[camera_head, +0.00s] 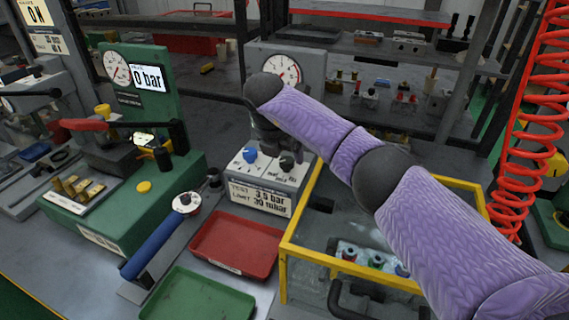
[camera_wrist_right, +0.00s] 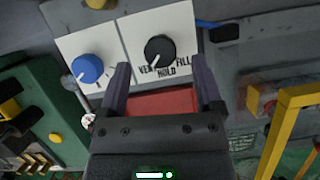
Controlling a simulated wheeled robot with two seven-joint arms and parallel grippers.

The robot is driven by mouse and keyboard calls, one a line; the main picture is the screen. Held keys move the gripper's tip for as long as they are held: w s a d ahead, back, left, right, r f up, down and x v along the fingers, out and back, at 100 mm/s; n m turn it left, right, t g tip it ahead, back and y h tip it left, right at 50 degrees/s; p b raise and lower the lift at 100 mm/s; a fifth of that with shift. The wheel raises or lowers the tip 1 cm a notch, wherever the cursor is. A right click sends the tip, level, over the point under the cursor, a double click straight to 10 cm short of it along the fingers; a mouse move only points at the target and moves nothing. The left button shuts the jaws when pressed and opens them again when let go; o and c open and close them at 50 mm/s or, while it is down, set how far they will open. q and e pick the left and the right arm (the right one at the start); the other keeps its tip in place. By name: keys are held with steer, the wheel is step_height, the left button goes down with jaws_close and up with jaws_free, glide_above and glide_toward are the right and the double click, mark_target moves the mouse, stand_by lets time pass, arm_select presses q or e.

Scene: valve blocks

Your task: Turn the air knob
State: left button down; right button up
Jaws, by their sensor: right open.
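A light grey test block (camera_head: 262,192) carries a blue knob (camera_head: 250,155) and a black knob (camera_head: 287,162) on its white-labelled top. In the right wrist view the black knob (camera_wrist_right: 159,49) has labels reading HOLD and FILL around it, and the blue knob (camera_wrist_right: 88,68) is to its left. I cannot tell from the labels which is the air knob. My right gripper (camera_wrist_right: 160,63) is open and empty, its fingertips just below and to either side of the black knob in that view. In the head view my purple arm and dark wrist partly hide the block. My left gripper is not in view.
A round gauge (camera_head: 280,70) stands behind the knobs. A green block (camera_head: 130,205) with a 0 bar display is at left. Red (camera_head: 236,244) and green (camera_head: 195,297) trays lie in front. A yellow-framed box (camera_head: 305,254) and a red coiled hose (camera_head: 515,150) are at right.

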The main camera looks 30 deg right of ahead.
steer(key=shift+x, duration=1.2)
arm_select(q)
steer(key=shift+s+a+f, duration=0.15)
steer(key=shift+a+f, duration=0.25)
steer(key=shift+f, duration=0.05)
arm_select(e)
steer(key=shift+c, duration=1.1)
jaws_close()
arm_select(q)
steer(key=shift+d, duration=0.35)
arm_select(e)
steer(key=shift+r, duration=0.1)
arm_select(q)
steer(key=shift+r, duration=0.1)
